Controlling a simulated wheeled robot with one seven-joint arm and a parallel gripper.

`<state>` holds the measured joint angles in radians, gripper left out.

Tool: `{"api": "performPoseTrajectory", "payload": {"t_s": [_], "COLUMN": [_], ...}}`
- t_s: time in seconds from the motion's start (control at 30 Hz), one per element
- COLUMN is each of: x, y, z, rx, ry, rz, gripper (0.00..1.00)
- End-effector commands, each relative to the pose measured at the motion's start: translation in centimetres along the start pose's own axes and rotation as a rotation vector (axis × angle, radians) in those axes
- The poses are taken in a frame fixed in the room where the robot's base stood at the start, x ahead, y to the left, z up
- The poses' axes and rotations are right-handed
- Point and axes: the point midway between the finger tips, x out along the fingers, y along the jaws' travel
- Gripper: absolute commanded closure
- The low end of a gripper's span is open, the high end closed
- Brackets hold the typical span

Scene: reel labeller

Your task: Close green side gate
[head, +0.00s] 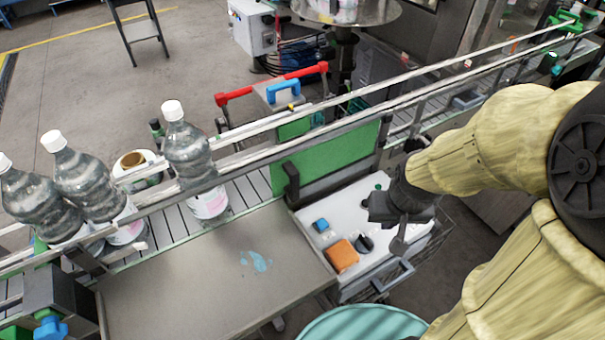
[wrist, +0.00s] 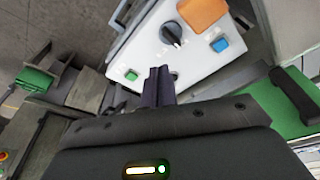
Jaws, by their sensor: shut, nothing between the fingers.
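The green side gate (head: 335,152) is an upright green panel along the near side of the conveyor in the head view. Its black handle (head: 291,184) is at its left end. A green panel (wrist: 272,100) with a black handle (wrist: 296,96) shows at the right of the wrist view. I cannot tell how far the gate stands from the conveyor frame. My gripper (head: 398,238) is over the right part of the white control box, to the right of the handle and apart from it. Its dark fingers (wrist: 158,82) are together and empty in the wrist view.
The white control box (head: 345,215) has an orange block (head: 342,255), a blue button (head: 320,226) and a black knob (head: 364,243). Clear bottles (head: 190,150) stand on the conveyor at left. A bare metal table (head: 190,290) lies left of the box. A teal round top (head: 365,325) is in front.

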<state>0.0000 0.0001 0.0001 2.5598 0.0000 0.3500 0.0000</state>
Motion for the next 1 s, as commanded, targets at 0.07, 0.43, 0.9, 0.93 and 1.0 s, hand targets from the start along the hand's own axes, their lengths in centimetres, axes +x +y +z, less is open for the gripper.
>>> {"api": "performPoseTrajectory", "payload": {"t_s": [0.07,0.43,0.9,0.93,1.0], "x": [0.0,0.6,4.6,4.6,4.4], "y": [0.0,-0.3,-5.6,-6.0,-6.9], "z": [0.0,-0.5,-5.1,-5.5,-6.6], "rx": [0.000,-0.041,-0.392,-0.411,-0.454], "ry": [0.000,-0.031,-0.201,-0.200,-0.189], "rz": [0.000,-0.002,-0.248,-0.277,-0.345], "gripper": [1.00,1.00,1.00,1.00,1.00]}}
